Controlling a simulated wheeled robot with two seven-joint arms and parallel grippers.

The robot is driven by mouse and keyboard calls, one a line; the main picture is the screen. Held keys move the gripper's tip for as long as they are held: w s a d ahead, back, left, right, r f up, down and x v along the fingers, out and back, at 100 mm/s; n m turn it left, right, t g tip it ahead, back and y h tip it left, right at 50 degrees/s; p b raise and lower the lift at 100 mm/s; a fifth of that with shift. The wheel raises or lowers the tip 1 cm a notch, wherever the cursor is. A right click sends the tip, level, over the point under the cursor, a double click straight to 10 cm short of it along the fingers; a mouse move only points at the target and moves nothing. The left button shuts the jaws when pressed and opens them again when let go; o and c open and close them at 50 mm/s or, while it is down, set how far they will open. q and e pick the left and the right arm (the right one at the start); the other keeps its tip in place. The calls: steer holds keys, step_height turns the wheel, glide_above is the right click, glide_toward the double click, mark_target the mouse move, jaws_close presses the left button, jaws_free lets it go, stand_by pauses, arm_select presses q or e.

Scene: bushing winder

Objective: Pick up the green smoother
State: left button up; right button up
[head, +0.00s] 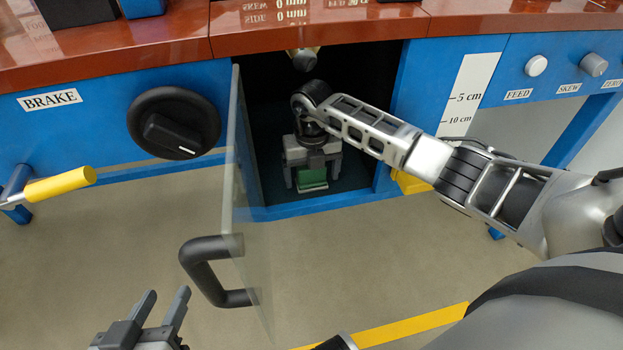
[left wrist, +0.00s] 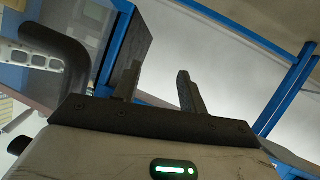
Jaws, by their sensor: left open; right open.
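The green smoother (head: 312,182) lies low inside the open cabinet in the head view, partly covered by my right gripper. My right gripper (head: 308,180) reaches into the cabinet with its fingers pointing down, one on each side of the green piece. Its jaws are apart; I cannot tell whether they touch the smoother. My left gripper (head: 160,312) is open and empty, low at the left in front of the machine. Its two fingers also show in the left wrist view (left wrist: 158,88), with nothing between them.
A clear door (head: 240,160) with a black handle (head: 205,275) stands open at the cabinet's left edge, close to my left gripper. A brake knob (head: 174,124) and a yellow lever (head: 60,184) are at the left. Knobs (head: 537,65) line the right panel. The floor in front is clear.

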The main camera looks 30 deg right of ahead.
steer(key=c, duration=1.1)
steer(key=shift+r, duration=0.15)
steer(key=shift+c, duration=0.2)
